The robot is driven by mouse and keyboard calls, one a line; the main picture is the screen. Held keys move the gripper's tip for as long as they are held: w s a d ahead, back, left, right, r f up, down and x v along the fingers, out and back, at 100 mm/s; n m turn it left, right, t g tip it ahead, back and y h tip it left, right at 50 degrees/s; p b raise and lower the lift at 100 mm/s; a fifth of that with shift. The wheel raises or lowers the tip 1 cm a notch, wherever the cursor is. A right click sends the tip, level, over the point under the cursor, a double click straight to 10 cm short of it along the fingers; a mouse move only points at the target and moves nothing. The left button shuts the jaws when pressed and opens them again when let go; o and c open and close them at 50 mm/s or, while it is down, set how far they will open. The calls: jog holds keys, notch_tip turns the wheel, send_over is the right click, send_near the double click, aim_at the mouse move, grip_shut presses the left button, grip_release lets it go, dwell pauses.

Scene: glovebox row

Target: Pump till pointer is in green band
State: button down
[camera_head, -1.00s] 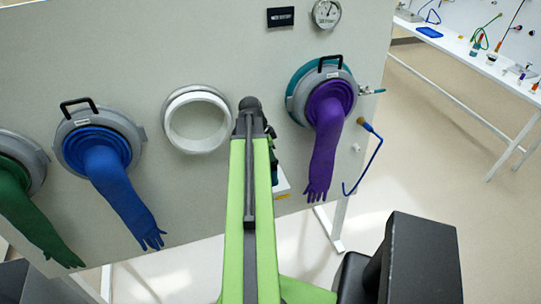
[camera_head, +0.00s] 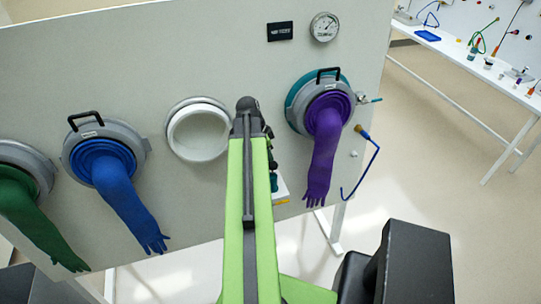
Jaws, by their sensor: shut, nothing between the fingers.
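The round gauge (camera_head: 324,27) is on the upper part of the grey panel, right of a small black label (camera_head: 279,31). Its dial is too small to read the pointer against a green band. The purple glove (camera_head: 322,150) hangs from a port in a teal-edged ring below the gauge, with a small teal valve (camera_head: 369,100) at its right. A white block with a yellow strip (camera_head: 283,191) shows partly behind my green arm. I cannot tell whether it is the pump. My gripper is hidden behind my own arm.
An open white port ring (camera_head: 199,134) is left of my arm. A blue glove (camera_head: 120,185) and a green glove (camera_head: 38,225) hang further left. A blue hooked rod (camera_head: 372,165) is right of the purple glove. A white bench (camera_head: 480,75) with small items stands at the back right.

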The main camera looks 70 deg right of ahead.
jog(key=p+v, duration=0.5)
jog(key=v, duration=0.2)
jog(key=shift+r, duration=0.25)
jog(key=shift+w+f, duration=0.1)
jog(key=shift+w, duration=0.05)
